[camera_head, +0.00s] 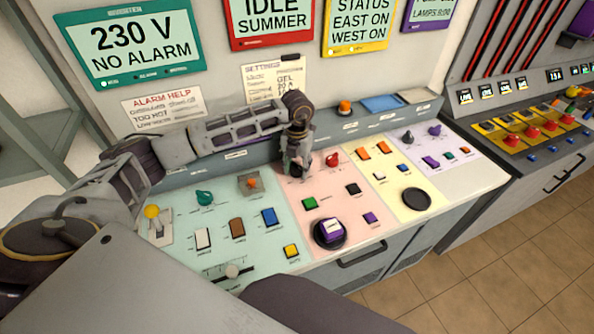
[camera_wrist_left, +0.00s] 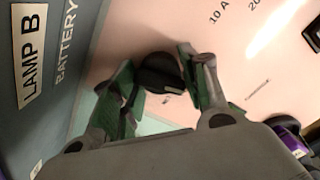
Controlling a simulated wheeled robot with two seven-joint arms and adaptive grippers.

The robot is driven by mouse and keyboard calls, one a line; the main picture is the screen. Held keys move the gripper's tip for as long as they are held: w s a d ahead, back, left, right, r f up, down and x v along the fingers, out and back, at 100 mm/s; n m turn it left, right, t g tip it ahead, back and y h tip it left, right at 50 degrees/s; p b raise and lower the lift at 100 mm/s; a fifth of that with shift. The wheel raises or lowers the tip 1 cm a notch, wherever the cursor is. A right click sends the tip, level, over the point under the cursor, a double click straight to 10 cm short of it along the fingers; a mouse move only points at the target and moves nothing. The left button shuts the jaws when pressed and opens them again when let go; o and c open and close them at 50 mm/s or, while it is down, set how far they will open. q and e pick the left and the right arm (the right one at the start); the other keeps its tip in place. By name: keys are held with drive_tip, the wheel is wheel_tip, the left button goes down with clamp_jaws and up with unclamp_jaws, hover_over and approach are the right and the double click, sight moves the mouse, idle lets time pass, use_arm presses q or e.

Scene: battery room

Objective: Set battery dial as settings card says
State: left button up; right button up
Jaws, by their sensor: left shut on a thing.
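The black battery dial (camera_wrist_left: 160,73) sits on the pink panel, between the green-padded fingers of my left gripper (camera_wrist_left: 157,85) in the wrist view. The gripper is shut on it. In the head view the left gripper (camera_head: 299,169) points down at the upper left of the pink panel and mostly hides the dial. The settings card (camera_head: 262,72) is on the wall behind; it reads GEL and what looks like 20 A, with its lower part hidden by my arm. A "10 A" mark and another partly cut mark are printed on the panel in the wrist view. My right gripper is not in view.
A red knob (camera_head: 332,159) stands just right of the gripper. A teal knob (camera_head: 204,198) is on the green panel. Several display signs hang above.

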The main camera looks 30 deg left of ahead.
use_arm(q)
drive_tip(key=shift+m+b, duration=0.35)
drive_tip(key=shift+m, duration=0.35)
drive_tip(key=shift+m+b, duration=0.35)
drive_tip(key=shift+m, duration=0.35)
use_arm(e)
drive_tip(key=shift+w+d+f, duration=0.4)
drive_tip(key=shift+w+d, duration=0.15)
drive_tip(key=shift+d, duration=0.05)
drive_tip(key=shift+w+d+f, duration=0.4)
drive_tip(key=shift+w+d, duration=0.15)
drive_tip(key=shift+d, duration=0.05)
use_arm(q)
drive_tip(key=shift+c, duration=0.2)
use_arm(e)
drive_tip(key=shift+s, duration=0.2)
use_arm(q)
drive_tip(key=o, duration=0.7)
drive_tip(key=shift+o, duration=1.1)
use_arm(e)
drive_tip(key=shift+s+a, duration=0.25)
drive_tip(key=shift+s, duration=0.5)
